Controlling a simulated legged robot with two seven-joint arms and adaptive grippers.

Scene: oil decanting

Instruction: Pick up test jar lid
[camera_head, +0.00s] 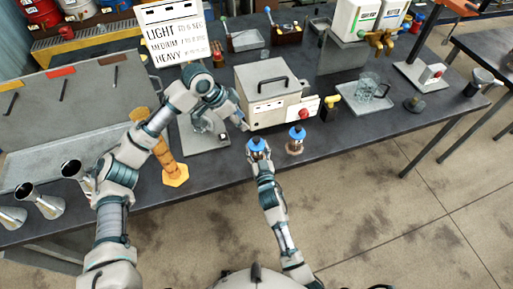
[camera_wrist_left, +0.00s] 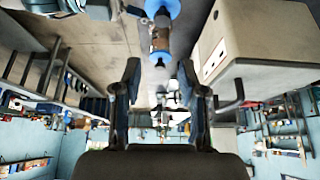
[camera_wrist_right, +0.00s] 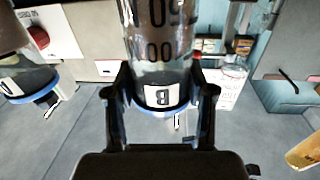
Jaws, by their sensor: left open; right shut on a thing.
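My right gripper (camera_head: 257,154) is shut on a clear jar below its blue lid (camera_head: 257,143), by the front table edge. My left gripper (camera_head: 243,122) is open and empty, close to the grey box's left front.
The grey box (camera_head: 268,85) with a black handle stands close right of my left gripper. A small yellow-and-black item (camera_head: 330,105) and a tray with glass beakers (camera_head: 365,97) are at right. The table's right front (camera_head: 375,128) is clear.

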